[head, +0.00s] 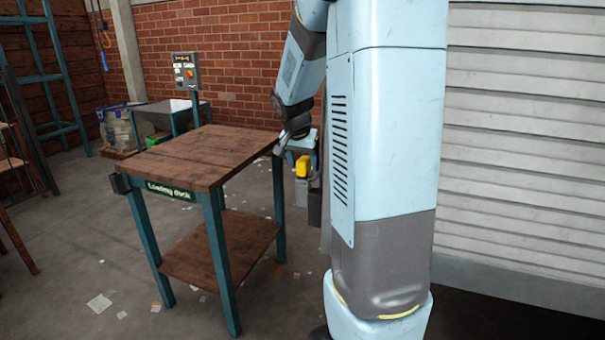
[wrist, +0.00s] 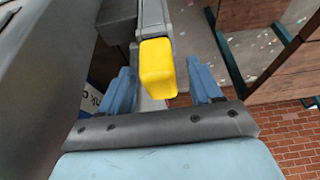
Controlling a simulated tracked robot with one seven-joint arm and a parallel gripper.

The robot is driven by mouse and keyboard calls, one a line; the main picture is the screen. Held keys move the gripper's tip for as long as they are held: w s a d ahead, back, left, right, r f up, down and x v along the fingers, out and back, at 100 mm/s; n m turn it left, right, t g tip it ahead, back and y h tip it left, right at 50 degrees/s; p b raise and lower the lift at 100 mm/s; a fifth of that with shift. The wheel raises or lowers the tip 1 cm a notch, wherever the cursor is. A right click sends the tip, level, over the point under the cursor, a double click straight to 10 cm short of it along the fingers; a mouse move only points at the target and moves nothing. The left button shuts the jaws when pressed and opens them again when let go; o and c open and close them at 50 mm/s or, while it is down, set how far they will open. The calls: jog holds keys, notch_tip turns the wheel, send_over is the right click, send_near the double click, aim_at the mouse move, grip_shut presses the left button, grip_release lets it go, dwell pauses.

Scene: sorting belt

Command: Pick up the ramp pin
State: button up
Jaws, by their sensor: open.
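The ramp pin appears as a yellow block-shaped head (wrist: 157,68) on a grey upright part in the wrist view. It also shows in the head view as a small yellow block (head: 302,166), just left of my arm and right of the wooden table. My gripper (wrist: 160,66) is open, with one blue finger on each side of the yellow head in the wrist view. Gaps show on both sides, so no finger touches it there. How deep the head sits between the fingers I cannot tell.
A wooden table (head: 200,150) with teal legs and a "Loading dock" sign stands left of my gripper, with a lower shelf (head: 225,248). A control box (head: 186,72) stands on a post behind. A shutter (head: 525,150) is at right. Paper scraps lie on the floor.

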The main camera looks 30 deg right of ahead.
jog(key=shift+d+f, duration=0.1)
jog(key=shift+f, duration=0.05)
jog(key=shift+c, duration=0.5)
grip_shut()
jog(key=shift+r, duration=0.2)
notch_tip(320, 180, up, 10)
jog(key=shift+f, duration=0.15)
dwell(0.3)
notch_tip(320, 180, up, 12)
dwell(1.4)
